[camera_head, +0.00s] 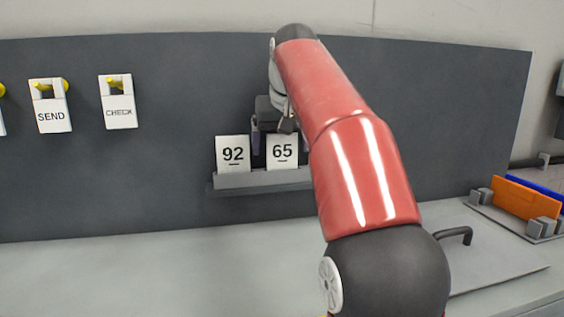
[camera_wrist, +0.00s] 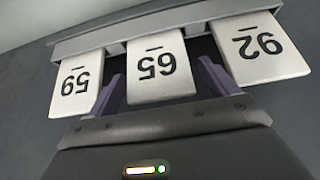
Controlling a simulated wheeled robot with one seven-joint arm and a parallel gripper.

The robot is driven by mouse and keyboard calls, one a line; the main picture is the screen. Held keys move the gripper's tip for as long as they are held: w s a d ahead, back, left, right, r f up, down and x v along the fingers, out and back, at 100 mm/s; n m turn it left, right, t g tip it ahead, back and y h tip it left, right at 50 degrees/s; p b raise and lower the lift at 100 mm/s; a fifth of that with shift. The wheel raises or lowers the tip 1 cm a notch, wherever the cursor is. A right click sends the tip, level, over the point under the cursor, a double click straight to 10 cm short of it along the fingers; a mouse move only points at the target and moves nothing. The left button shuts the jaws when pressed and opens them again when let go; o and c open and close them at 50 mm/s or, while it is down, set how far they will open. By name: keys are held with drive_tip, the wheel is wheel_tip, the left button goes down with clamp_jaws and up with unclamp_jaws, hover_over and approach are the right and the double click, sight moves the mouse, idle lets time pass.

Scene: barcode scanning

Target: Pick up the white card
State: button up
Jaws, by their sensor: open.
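White cards stand upright side by side in a grey wall rack. In the head view, the 92 card (camera_head: 232,154) is on the left and the 65 card (camera_head: 282,152) is to its right. The wrist view is upside down and shows the 59 card (camera_wrist: 77,88), the 65 card (camera_wrist: 158,70) and the 92 card (camera_wrist: 258,48). My gripper (camera_head: 280,134) is open at the top of the 65 card, with one finger on each side of it. In the wrist view, the fingers of my gripper (camera_wrist: 162,84) lie in the gaps beside that card; contact cannot be told.
The rack (camera_head: 252,181) is fixed to a dark panel (camera_head: 170,180). White SEND (camera_head: 52,117) and CHECK (camera_head: 119,112) tags hang on yellow hooks at left. An orange plate (camera_head: 525,197) and a blue plate (camera_head: 545,187) stand in a holder at right. The counter (camera_head: 150,270) at left is clear.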

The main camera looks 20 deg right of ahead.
drive_tip(key=c, duration=1)
drive_tip(key=shift+c, duration=0.2)
